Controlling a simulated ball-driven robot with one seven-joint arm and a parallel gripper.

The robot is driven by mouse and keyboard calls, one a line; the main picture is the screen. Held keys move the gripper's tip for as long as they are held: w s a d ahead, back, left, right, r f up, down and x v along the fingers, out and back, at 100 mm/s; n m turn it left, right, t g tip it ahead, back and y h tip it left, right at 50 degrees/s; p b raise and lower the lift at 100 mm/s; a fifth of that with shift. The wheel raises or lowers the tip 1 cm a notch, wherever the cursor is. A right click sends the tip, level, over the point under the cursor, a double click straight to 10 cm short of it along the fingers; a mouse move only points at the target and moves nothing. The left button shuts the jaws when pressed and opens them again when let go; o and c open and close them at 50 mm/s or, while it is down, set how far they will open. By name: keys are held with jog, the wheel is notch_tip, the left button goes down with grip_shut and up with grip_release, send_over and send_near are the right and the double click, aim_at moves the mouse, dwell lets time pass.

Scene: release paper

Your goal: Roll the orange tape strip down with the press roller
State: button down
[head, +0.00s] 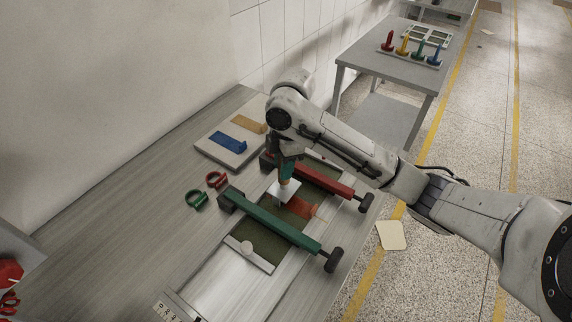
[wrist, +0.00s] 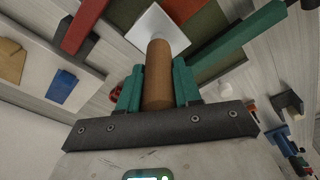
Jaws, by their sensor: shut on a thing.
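My gripper (head: 287,174) is shut on a tool with a brown cylindrical handle (wrist: 158,75) and a flat white square plate at its end. The plate (head: 284,191) shows below my fingers in the head view, over or on the dark green panel (head: 262,240) between the two bars. I cannot tell whether it touches, and no roller shape shows on it. The teal fingers (wrist: 158,90) stand on both sides of the handle. An orange strip (head: 302,209) lies on the panel, right of the plate; my tool may hide part of it.
A green bar (head: 275,222) and a red bar (head: 325,179) with black knobs flank the panel. Red (head: 216,179) and green (head: 195,200) rings lie left. A board (head: 215,151) with blue and tan pieces stands behind.

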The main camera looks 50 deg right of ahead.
jog(key=shift+w+a+f, duration=0.1)
jog(key=shift+w, duration=0.85)
jog(key=shift+w+p, duration=0.35)
jog(key=shift+w, duration=0.45)
jog(key=shift+r, duration=0.2)
